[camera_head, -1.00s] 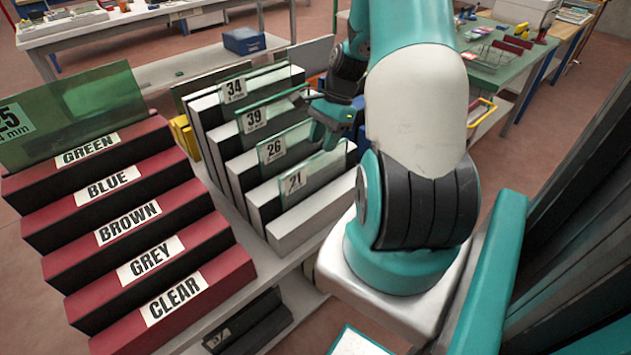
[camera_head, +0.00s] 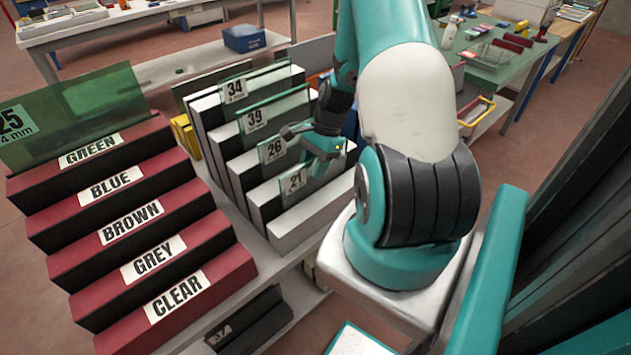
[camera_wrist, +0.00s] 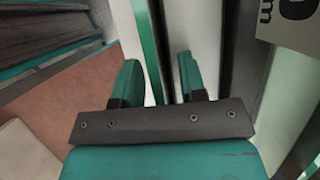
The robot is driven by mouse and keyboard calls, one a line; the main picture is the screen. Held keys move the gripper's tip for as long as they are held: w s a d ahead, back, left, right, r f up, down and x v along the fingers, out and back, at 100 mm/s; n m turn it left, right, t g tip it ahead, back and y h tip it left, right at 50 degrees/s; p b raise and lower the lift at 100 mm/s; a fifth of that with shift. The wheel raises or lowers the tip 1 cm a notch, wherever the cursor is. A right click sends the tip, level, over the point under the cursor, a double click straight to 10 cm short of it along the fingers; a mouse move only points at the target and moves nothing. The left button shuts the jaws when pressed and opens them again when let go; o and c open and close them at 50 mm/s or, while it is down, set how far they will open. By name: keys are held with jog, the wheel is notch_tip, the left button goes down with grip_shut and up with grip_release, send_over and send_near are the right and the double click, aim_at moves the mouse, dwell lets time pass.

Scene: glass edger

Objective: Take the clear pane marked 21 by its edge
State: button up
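The clear pane marked 21 (camera_head: 296,181) stands upright in the front slot of the grey rack, its number label facing the camera. My gripper (camera_head: 316,153) is at the pane's upper part and hides some of its top edge. In the wrist view the two teal fingers (camera_wrist: 160,78) are apart. A green glass edge (camera_wrist: 149,45) runs between them, nearer the left finger, with a visible gap to the right finger. I cannot tell from the head view whether either finger touches the pane.
Panes marked 26 (camera_head: 272,150), 39 (camera_head: 254,121) and 34 (camera_head: 235,90) stand in slots behind. A red stepped rack (camera_head: 160,215) with colour labels is at left, holding a green pane marked 25 (camera_head: 75,115). A dark pane lies low in front (camera_head: 250,322).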

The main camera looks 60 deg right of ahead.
jog(key=shift+f, duration=0.2)
grip_shut()
jog(key=shift+r, duration=0.1)
